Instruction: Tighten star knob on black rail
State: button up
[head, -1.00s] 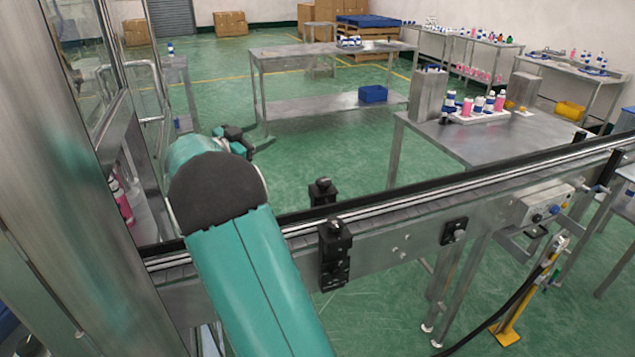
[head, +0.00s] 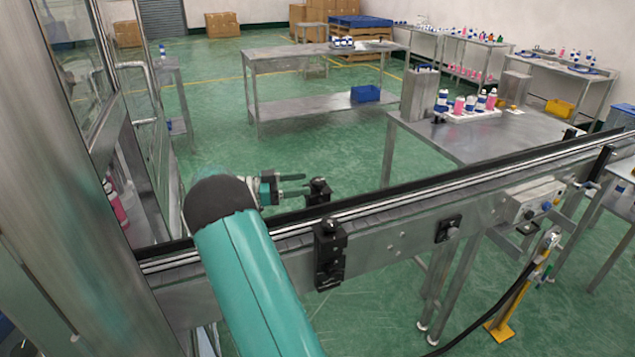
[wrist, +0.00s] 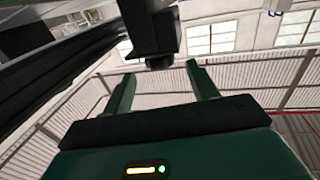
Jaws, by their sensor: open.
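The black rail (head: 420,189) runs along the conveyor from lower left to upper right in the head view. A black bracket block with a dark knob (head: 319,187) stands at the rail's far side. A second black bracket (head: 329,255) is fixed on the near side. My gripper (head: 292,184) is beyond the rail, just left of the far bracket. In the wrist view my gripper (wrist: 161,82) has its two green fingers apart and empty. The black bracket (wrist: 152,30) is ahead of and above the fingers, with a round dark end between them; I cannot tell whether they touch.
A steel machine frame (head: 75,180) stands close on the left. A control box (head: 530,203) hangs on the conveyor's near side at right. Steel tables (head: 470,137) with bottles stand behind.

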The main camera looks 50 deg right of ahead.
aim_at(318, 180)
jog(key=x, duration=0.5)
jog(key=shift+s+d, duration=0.25)
jog(key=shift+d, duration=0.05)
jog(key=c, duration=1)
